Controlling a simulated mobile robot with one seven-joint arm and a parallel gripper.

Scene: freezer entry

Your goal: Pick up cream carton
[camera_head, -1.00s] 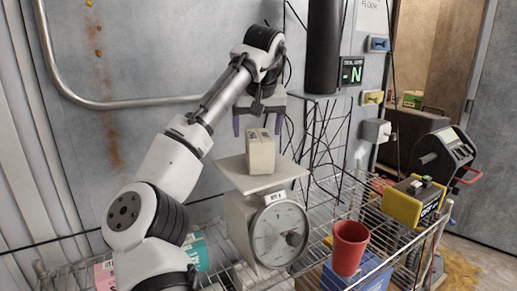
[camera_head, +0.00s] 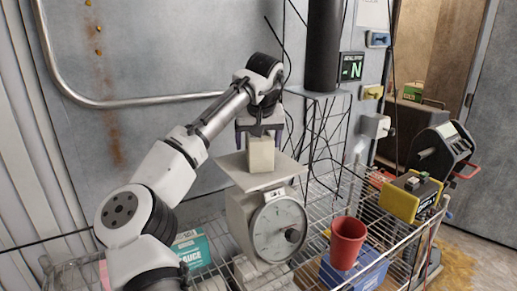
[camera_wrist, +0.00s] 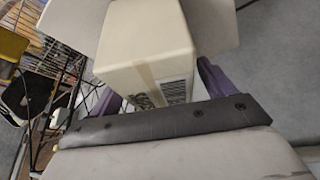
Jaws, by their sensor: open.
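The cream carton (camera_head: 260,155) is a small beige box standing upright on the flat plate (camera_head: 233,169) of a dial scale (camera_head: 277,228). My gripper (camera_head: 261,142) is just above it, pointing down, with its purple fingers open on either side of the carton's upper part. In the wrist view the carton (camera_wrist: 146,55) shows large between the fingers, with a printed label on its near face. The purple fingers show to both sides of it. I cannot tell whether either finger touches the carton.
The scale stands on a wire rack (camera_head: 213,271). To the right are a red cup (camera_head: 347,242), a blue box (camera_head: 371,274) and a yellow-and-black device (camera_head: 411,197). A teal box (camera_head: 190,247) lies left of the scale. A dark vertical cylinder (camera_head: 322,45) rises behind.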

